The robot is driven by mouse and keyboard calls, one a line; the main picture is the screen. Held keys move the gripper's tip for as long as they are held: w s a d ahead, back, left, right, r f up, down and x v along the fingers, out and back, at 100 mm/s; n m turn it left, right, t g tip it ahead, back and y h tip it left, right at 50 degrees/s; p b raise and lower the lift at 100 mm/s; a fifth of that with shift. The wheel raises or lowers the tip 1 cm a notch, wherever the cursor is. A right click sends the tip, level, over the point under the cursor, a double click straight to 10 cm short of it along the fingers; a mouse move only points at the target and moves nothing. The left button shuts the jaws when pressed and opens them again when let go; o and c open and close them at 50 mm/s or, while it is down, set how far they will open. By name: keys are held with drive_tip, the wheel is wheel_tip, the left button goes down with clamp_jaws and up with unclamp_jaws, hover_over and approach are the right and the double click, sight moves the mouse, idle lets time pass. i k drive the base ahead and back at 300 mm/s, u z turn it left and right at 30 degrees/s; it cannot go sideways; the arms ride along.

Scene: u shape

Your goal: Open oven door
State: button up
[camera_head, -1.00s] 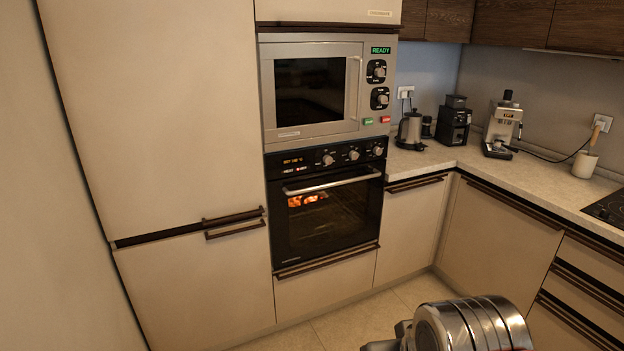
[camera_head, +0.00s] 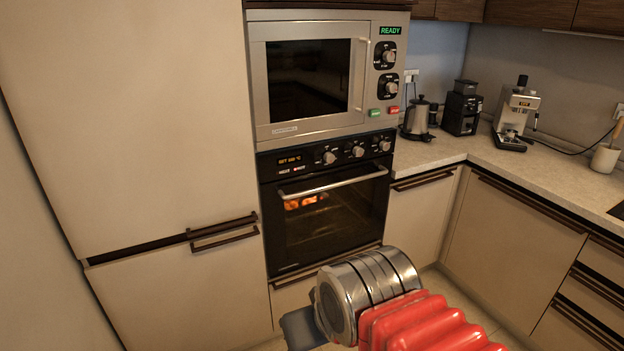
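The black oven (camera_head: 325,205) is built into the tall cabinet below the microwave. Its dark glass door (camera_head: 350,222) is shut, with a silver bar handle (camera_head: 333,185) across its top edge. An orange glow shows behind the glass. My arm's metal and red end section reaches in from the bottom, in front of the oven's lower part. A grey part of my gripper (camera_head: 301,327) shows at its left end, low and apart from the handle. The fingertips cannot be made out, so I cannot tell whether the gripper is open or shut.
The microwave (camera_head: 318,85) above shows READY. Tall cabinet doors with dark handles (camera_head: 222,234) stand at left. A counter (camera_head: 500,160) with a kettle (camera_head: 418,120), a grinder (camera_head: 461,108) and a coffee machine (camera_head: 516,114) runs along the right. Floor shows only in small patches.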

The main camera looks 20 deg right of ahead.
sight(274, 194)
drive_tip(key=u, duration=0.25)
drive_tip(key=i, duration=0.9)
drive_tip(key=u, duration=0.3)
